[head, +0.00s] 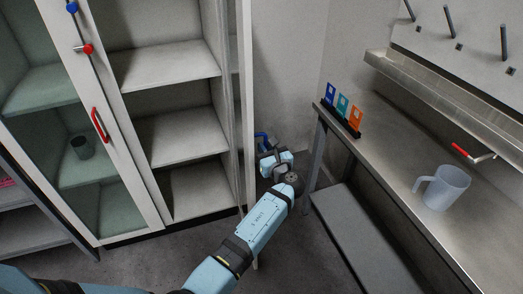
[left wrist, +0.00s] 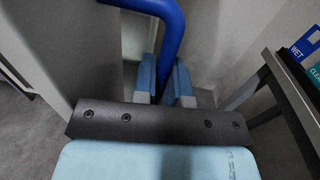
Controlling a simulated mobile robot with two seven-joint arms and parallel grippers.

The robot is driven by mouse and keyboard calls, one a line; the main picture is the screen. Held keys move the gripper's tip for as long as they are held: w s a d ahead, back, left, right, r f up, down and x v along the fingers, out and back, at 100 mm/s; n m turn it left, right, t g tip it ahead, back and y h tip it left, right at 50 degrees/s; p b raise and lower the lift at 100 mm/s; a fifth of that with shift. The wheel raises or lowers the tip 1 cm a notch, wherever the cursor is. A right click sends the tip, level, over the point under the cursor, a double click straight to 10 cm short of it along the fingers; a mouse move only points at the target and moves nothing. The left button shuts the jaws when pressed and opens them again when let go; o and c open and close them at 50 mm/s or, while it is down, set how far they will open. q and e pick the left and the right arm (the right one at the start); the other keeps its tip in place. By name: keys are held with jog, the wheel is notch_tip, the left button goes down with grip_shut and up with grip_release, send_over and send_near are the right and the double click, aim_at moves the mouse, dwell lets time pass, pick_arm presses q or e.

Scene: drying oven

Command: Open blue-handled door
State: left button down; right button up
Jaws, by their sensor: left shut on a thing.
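The blue handle (head: 261,136) shows just above my left gripper (head: 272,160). It is a thick blue bar (left wrist: 172,25) in the left wrist view, running down between my gripper fingers (left wrist: 166,80). The fingers are shut on it. The blue-handled door (head: 247,90) stands swung well out from the cabinet, seen nearly edge-on in the head view. The bare shelves (head: 180,138) behind it are exposed. The lower part of the handle is hidden by the gripper. My right gripper is in neither view.
The glass left door (head: 50,130) with a red handle (head: 100,125) is closed. A metal bench (head: 400,175) on the right holds coloured cards (head: 342,105) and a clear jug (head: 445,188). A narrow floor gap lies between open door and bench.

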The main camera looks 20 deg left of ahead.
pick_arm(q)
jog(key=shift+d, duration=0.1)
dwell(0.3)
jog(key=c, duration=1.2)
grip_release()
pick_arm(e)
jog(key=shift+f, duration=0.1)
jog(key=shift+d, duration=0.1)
